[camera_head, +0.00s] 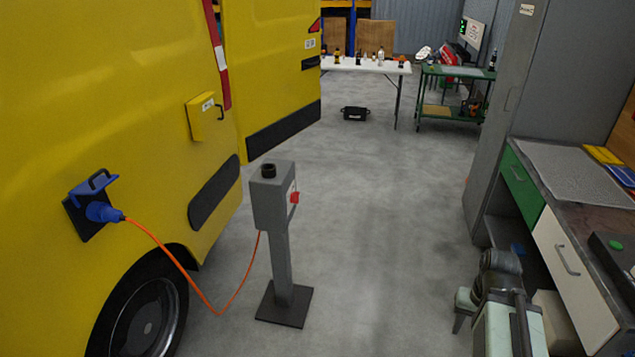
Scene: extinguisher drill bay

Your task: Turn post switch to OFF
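A grey post (278,250) stands upright on a dark square base plate on the floor, left of the picture's middle. Its box-shaped head carries a red switch (294,197) on the right-hand face, seen at a steep angle, so I cannot read its position or any label. My gripper (463,308) is at the lower right, beside the workbench and well apart from the post. It is partly hidden by my arm, and I cannot make out whether its fingers are open.
A yellow van (160,80) fills the left. An orange cable (170,262) runs from its blue plug (102,212) to the post, sagging between them. A workbench (533,195) with drawers lines the right. The grey floor between post and bench is clear.

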